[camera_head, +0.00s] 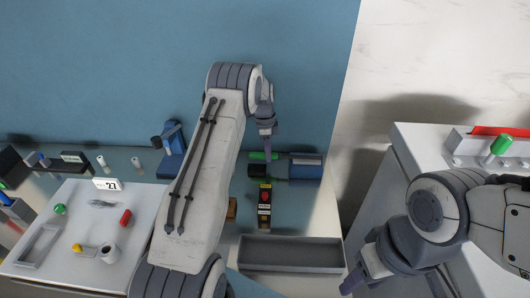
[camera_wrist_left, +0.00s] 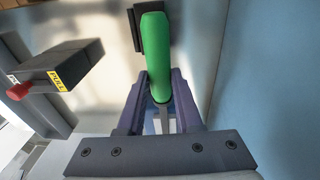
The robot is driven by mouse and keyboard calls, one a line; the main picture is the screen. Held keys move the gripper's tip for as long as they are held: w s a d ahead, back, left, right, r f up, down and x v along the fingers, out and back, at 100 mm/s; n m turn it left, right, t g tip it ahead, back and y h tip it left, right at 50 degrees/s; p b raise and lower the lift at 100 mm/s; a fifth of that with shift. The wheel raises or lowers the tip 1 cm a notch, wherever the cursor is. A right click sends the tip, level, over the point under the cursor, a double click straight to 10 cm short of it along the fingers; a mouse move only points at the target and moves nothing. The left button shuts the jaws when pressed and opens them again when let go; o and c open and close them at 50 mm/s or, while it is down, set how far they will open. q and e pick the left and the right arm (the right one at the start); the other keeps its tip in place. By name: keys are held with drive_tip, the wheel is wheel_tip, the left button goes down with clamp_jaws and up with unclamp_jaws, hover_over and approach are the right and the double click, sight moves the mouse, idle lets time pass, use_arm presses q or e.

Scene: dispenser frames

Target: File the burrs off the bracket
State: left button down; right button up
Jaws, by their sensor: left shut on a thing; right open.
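My left gripper (camera_head: 267,140) is at the back of the bench, by the blue wall. It is shut on a green handle (camera_head: 258,155), which I take to be the file's. In the left wrist view the green handle (camera_wrist_left: 155,45) runs between the fingers (camera_wrist_left: 162,90), with a narrow grey part below it. A dark block (camera_wrist_left: 132,30) lies behind its upper end. My right gripper (camera_head: 352,284) is open and empty at the lower right, beside the white cabinet. I cannot make out the bracket for sure; my left arm hides part of the bench.
A dark block with a red knob (camera_head: 265,196) stands near the left gripper; its PULL label (camera_wrist_left: 68,72) shows in the wrist view. A grey open tray (camera_head: 290,240) is in front. A blue device (camera_head: 172,150) and a white board with small parts (camera_head: 75,235) lie left.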

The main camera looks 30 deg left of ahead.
use_arm(q)
drive_tip(key=shift+w+d+f, duration=0.1)
drive_tip(key=shift+w+d, duration=0.05)
drive_tip(key=shift+d, duration=0.3)
drive_tip(key=shift+d, duration=0.1)
drive_tip(key=shift+w+d, duration=0.25)
drive_tip(key=shift+d, duration=0.25)
drive_tip(key=shift+w+d, duration=0.2)
drive_tip(key=shift+d, duration=0.3)
drive_tip(key=shift+r, duration=0.2)
drive_tip(key=shift+r+p, duration=2.45)
drive_tip(key=shift+r, duration=1.55)
drive_tip(key=shift+f, duration=0.1)
